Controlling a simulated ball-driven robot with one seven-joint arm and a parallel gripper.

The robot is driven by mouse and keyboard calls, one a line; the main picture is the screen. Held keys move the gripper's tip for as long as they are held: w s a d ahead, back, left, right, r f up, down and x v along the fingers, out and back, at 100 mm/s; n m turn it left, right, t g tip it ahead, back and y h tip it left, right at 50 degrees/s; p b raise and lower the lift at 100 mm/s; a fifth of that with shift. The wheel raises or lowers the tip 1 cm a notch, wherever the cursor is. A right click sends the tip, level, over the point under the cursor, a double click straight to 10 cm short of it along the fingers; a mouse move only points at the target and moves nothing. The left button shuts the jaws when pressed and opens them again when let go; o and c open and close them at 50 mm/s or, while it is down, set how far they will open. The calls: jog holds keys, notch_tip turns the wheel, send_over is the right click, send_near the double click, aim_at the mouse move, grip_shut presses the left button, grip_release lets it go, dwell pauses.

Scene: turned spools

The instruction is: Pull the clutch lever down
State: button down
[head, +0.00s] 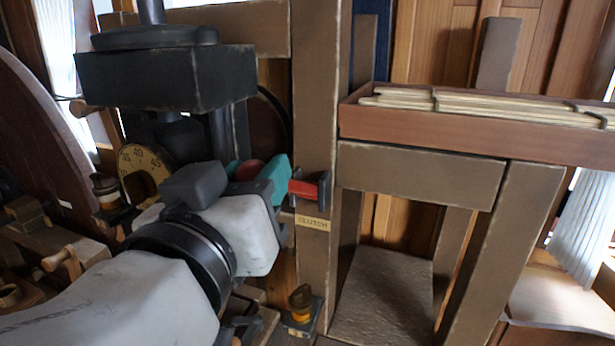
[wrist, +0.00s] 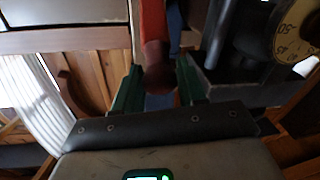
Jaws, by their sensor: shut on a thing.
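The clutch lever (head: 302,188) is a red bar that comes out of a dark bracket (head: 323,187) on a wooden post. A small plate reading CLUTCH (head: 312,222) sits just below it. The lever's round dark-red knob (head: 250,169) shows between the teal fingers of my gripper (head: 262,173), which is shut on it. In the wrist view the red lever (wrist: 153,22) runs down from the top edge to its knob (wrist: 156,66), between the two green fingers. The lever points out from the post toward my gripper; part of it is hidden behind a finger.
A black machine block (head: 165,78) with a round dial (head: 145,170) stands close on the left. A wooden tray (head: 470,135) of pale rods is at the right. A small amber cup (head: 300,300) sits low beside the post (head: 315,120). The dial (wrist: 292,30) also shows in the wrist view.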

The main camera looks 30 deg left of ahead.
notch_tip(320, 180, down, 9)
jog(key=s+n+t+y+b, duration=0.1)
jog(key=t+b, duration=0.4)
jog(key=b, duration=1.4)
jog(key=shift+s+d+y, duration=0.25)
jog(key=shift+s+y, duration=0.55)
jog(key=shift+f+b, duration=0.2)
jog(key=shift+b, duration=0.25)
jog(key=c, duration=0.7)
grip_release()
jog(key=shift+s, duration=0.1)
jog(key=b+v, duration=0.2)
jog(key=v, duration=0.8)
jog(key=shift+s+f, duration=0.15)
jog(key=shift+f, duration=0.15)
jog(key=shift+d, duration=0.1)
